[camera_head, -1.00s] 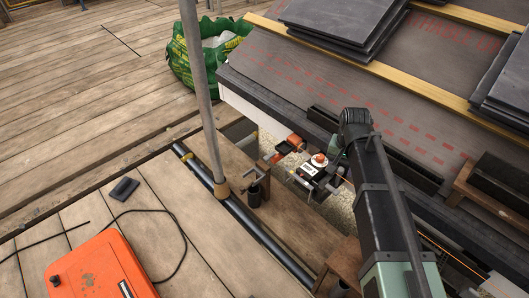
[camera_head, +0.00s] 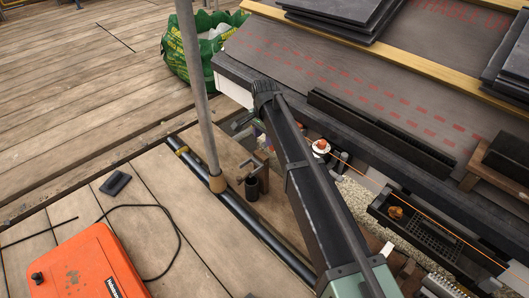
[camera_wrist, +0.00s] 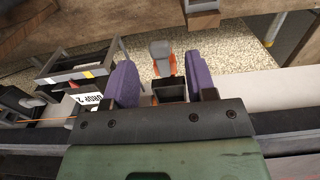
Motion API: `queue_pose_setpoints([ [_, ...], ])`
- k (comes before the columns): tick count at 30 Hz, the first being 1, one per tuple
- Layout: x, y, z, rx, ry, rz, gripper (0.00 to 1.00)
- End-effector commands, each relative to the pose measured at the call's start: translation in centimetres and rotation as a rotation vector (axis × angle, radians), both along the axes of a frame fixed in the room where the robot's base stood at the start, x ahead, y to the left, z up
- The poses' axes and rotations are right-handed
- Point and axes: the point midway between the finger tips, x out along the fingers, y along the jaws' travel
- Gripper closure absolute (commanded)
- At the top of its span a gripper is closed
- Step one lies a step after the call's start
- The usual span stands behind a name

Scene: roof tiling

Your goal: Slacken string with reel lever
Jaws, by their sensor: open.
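An orange string (camera_head: 415,207) runs from a small round orange-and-white piece (camera_head: 320,147) down to the right, past a dark tray. I take the round piece to be part of the reel, but I cannot make out its lever. In the wrist view the orange string (camera_wrist: 50,120) shows at the left. My gripper (camera_wrist: 163,78) is open, with two purple pads apart. A grey and orange upright item (camera_wrist: 162,58) and a dark open box (camera_wrist: 170,91) show between the pads, and nothing is visibly gripped.
A pole (camera_head: 195,90) stands at the left on the planks, near a clamp (camera_head: 252,180). An orange case (camera_head: 85,275) lies front left. A box labelled DROP 2 (camera_wrist: 88,101) is left of the gripper.

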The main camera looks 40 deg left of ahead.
Motion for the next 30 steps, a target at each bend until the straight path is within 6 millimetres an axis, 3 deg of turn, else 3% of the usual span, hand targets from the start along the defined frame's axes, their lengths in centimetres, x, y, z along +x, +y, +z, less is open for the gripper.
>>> queue_pose_setpoints([
  [1,0.01,-0.01,-2.08,0.0,0.0,0.0,0.49],
  [3,0.01,-0.01,-2.75,0.0,0.0,0.0,0.49],
  [12,0.02,-0.02,-2.63,0.0,0.0,0.0,0.49],
  [22,0.01,-0.03,-2.63,0.0,0.0,0.0,0.98],
  [30,0.09,-0.01,-2.57,0.004,0.024,0.0,0.98],
])
